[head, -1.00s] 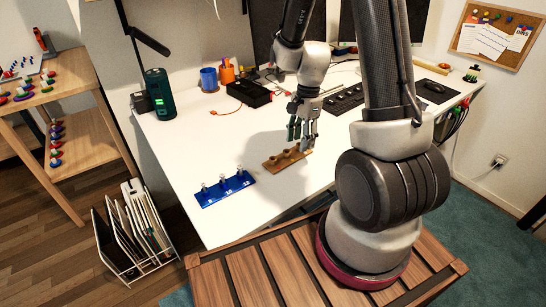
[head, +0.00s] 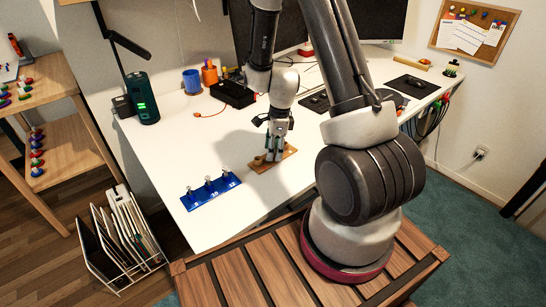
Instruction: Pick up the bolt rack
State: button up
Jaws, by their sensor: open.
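A blue rack (head: 212,193) with upright silver bolts and white markings lies near the front left edge of the white table. A small brown wooden block (head: 259,166) with rounded raised parts lies to its right. I cannot tell for sure which of the two is the bolt rack; the blue one visibly carries bolts. My gripper (head: 274,156) is open and points down over the wooden block, its fingertips at or close to the raised parts. Whether they touch is not clear. The fingers hide part of the block. The blue rack is apart from my gripper.
A dark green device (head: 141,95), a blue cup (head: 192,81), an orange cup (head: 209,74) and a black box (head: 233,93) stand farther back. A file holder (head: 122,240) stands on the floor at left. The table between the racks and the green device is clear.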

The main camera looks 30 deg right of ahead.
grip_shut()
dwell(0.3)
